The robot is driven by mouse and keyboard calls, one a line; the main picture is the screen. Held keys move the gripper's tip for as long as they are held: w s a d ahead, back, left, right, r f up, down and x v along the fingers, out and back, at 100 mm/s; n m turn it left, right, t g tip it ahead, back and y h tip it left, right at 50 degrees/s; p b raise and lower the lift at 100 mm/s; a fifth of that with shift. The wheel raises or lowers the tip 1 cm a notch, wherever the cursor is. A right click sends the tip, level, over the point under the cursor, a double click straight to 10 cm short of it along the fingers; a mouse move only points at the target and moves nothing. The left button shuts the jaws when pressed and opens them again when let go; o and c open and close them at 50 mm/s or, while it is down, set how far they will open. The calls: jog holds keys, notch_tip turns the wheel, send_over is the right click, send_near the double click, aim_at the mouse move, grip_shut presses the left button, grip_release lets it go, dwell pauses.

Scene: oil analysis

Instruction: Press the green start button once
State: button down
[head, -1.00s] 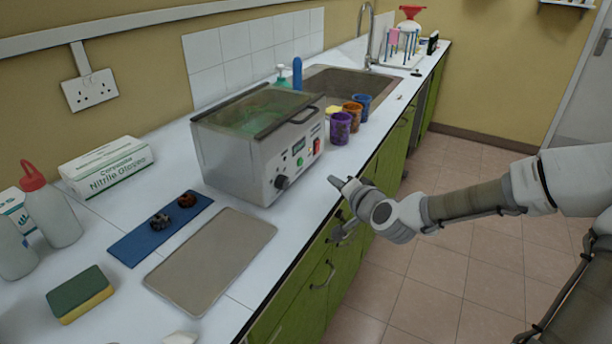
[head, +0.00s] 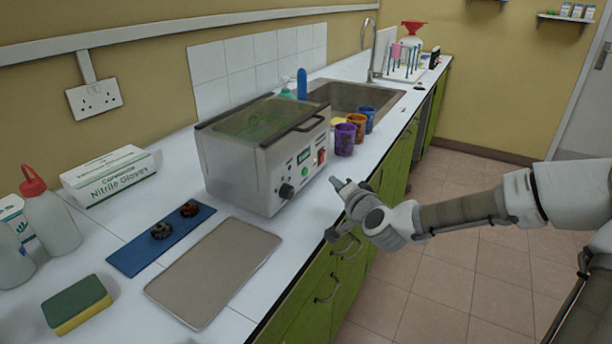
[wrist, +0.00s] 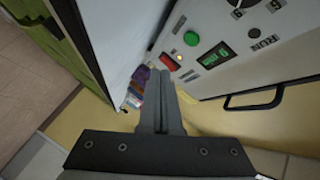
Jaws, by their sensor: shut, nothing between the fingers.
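The green start button (head: 305,171) is a small round button on the front panel of the grey metal bath (head: 236,172). In the wrist view the green button (wrist: 191,38) shows near the top, left of a lit green display (wrist: 214,56) and above a red switch (wrist: 172,60). My gripper (head: 337,183) is shut and empty, in front of the panel and to the right of the button in the head view. In the wrist view its fingertips (wrist: 163,82) point toward the panel area, apart from the button. Nothing hides the button.
A black knob (head: 286,191) is on the panel's lower left. Purple, orange and blue cups stand beside the bath, the purple cup (head: 345,140) nearest. A grey tray (head: 214,271) and a blue mat (head: 135,257) lie left of the bath. Free floor lies right of the counter.

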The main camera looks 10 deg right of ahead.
aim_at(308, 171)
jog(key=shift+w+a+b, duration=0.2)
jog(key=shift+w+a, duration=0.5)
jog(key=shift+a, duration=0.3)
jog(key=shift+w+a+b, duration=0.2)
jog(key=shift+w+a, duration=0.5)
jog(key=shift+a, duration=0.25)
jog(key=shift+a, duration=0.1)
dwell(0.5)
jog(key=shift+w+a, duration=0.2)
jog(key=shift+w, duration=0.05)
jog(key=shift+w+a, duration=0.2)
jog(key=shift+a, duration=0.1)
dwell(0.9)
jog(key=shift+s+d, duration=0.5)
jog(key=shift+d, duration=0.05)
jog(key=shift+s+d+p, duration=0.35)
jog(key=shift+s+d, duration=0.4)
jog(key=shift+d, duration=0.3)
jog(key=shift+s+d+p, duration=0.35)
jog(key=shift+s+d, duration=0.35)
jog(key=shift+d, duration=0.3)
